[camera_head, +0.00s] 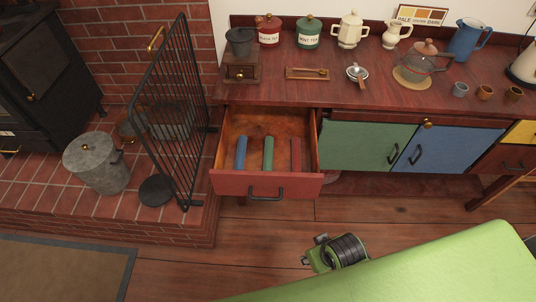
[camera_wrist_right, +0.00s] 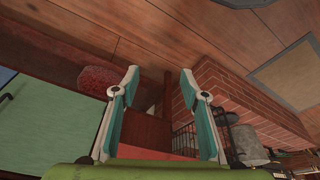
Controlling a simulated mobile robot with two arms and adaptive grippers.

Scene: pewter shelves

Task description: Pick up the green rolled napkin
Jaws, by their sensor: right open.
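The green rolled napkin (camera_head: 268,154) lies in the open drawer (camera_head: 265,186), between a blue rolled napkin (camera_head: 240,153) and a dark red one (camera_head: 295,154). In the right wrist view my right gripper (camera_wrist_right: 159,72) is open, with nothing between its two teal-padded fingers. That view looks past the cabinet toward the floor and brick hearth, and no napkin shows in it. In the head view my green right arm reaches in from the lower right, below the drawer; its fingers are not clearly visible there. My left gripper is not in view.
The wooden counter (camera_head: 300,94) above the drawer holds canisters, a grinder (camera_head: 241,68), pots and small cups. Green (camera_head: 365,147) and blue doors are right of the drawer. A black fire screen (camera_head: 172,120) stands left of it. The floor in front is clear apart from my arm.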

